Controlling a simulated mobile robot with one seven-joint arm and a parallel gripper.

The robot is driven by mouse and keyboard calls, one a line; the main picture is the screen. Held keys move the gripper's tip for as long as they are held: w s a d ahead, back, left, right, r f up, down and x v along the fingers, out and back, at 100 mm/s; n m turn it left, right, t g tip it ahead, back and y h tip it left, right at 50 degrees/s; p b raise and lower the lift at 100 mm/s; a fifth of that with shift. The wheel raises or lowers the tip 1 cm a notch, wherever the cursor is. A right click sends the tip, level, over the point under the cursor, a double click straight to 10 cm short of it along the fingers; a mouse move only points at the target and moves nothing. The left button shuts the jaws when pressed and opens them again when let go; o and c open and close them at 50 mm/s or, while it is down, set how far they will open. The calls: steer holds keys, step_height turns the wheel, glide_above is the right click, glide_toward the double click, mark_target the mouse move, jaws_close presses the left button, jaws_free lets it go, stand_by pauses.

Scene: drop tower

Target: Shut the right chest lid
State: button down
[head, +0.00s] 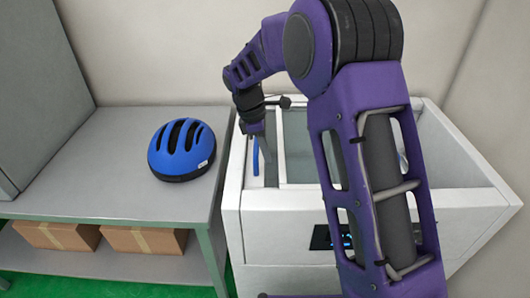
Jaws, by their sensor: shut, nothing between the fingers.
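The white chest (232,190) stands right of the bench. A glass lid pane (298,135) in a light frame lies over its left part, with an upright blue handle (255,157) near the left end. I cannot tell whether this is the right lid slid left or the left lid. The chest's right part looks open, with its pale inner wall (445,150) showing. My gripper (268,158) is shut and empty, pointing down just right of the blue handle; contact cannot be told. My purple arm hides the middle of the chest and much of the lids.
A grey bench (90,180) stands left of the chest, with a blue helmet (182,150) on top and cardboard boxes (145,240) on its lower shelf. A grey cabinet (35,90) stands at the far left. A dark display panel (322,238) is on the chest front. Walls close off the back and right.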

mark_target(275, 180)
steer(key=x, duration=0.7)
steer(key=shift+f+b, duration=0.1)
steer(key=shift+b, duration=0.25)
steer(key=shift+d, duration=0.1)
steer(key=d+p, duration=0.5)
steer(key=d, duration=2.2)
steer(key=shift+d, duration=0.1)
